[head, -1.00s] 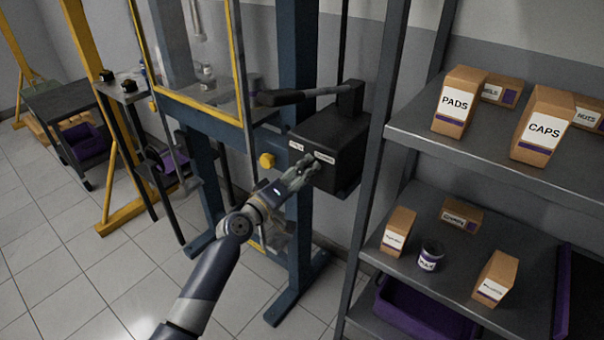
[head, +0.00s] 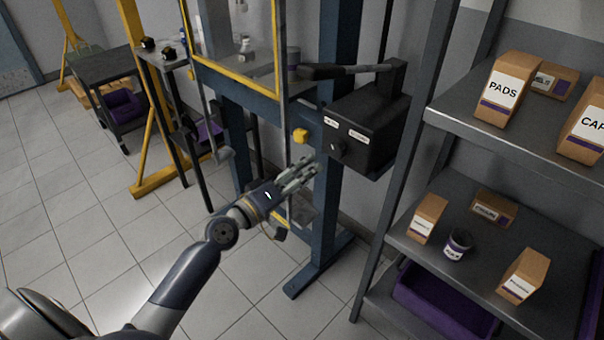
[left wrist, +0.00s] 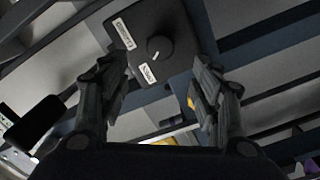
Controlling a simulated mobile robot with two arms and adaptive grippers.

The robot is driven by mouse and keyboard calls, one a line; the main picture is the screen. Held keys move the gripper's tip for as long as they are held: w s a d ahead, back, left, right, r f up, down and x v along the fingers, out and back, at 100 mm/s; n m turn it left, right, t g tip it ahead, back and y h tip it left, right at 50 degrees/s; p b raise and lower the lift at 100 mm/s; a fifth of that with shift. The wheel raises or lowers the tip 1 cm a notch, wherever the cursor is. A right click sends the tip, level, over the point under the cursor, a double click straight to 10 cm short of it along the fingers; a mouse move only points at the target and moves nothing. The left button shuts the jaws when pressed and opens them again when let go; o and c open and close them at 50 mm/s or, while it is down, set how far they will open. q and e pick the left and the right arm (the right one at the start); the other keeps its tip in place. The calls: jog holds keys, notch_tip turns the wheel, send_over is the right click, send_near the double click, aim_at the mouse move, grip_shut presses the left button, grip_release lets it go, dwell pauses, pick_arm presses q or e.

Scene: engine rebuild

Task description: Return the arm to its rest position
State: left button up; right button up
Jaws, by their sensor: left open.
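My left arm comes in from the lower left of the head view. Its gripper (head: 300,178) is open and empty in front of the blue press frame, to the left of and a little below the black control box (head: 366,130). The gripper does not touch the box. In the left wrist view both fingers (left wrist: 160,95) stand wide apart. The black box with its round knob and two white labels (left wrist: 155,45) shows beyond them. My right gripper is in neither view.
A yellow-framed clear guard (head: 235,75) and a long black lever handle (head: 345,71) belong to the press. A grey shelf (head: 470,265) with several small boxes stands on the right. A dark cart (head: 100,70) is at the back left. The tiled floor (head: 80,220) at left is open.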

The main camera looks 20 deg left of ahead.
pick_arm(q)
jog(key=shift+s, duration=0.1)
dwell(0.4)
jog(key=s+a+f+m+g+y, duration=0.1)
jog(key=s+f+g+y, duration=0.2)
jog(key=f, duration=0.9)
jog(key=s+a+f+m+g, duration=0.15)
jog(key=s+f, duration=0.35)
jog(key=f, duration=0.8)
jog(key=s+f+g+y, duration=0.2)
jog(key=s+f+g, duration=0.15)
jog(key=f, duration=0.85)
jog(key=s+d+f+m+g, duration=0.1)
jog(key=s+f+m+g, duration=0.1)
jog(key=s+f, duration=0.5)
jog(key=s+d+f+m+g+p, duration=0.1)
jog(key=s+f+m+g, duration=0.2)
jog(key=s, duration=1.5)
jog(key=s+d+f+m+g+y, duration=0.1)
jog(key=s+f+m+g, duration=0.2)
jog(key=s+f, duration=0.8)
jog(key=shift+s+p, duration=0.4)
jog(key=shift+s, duration=0.7)
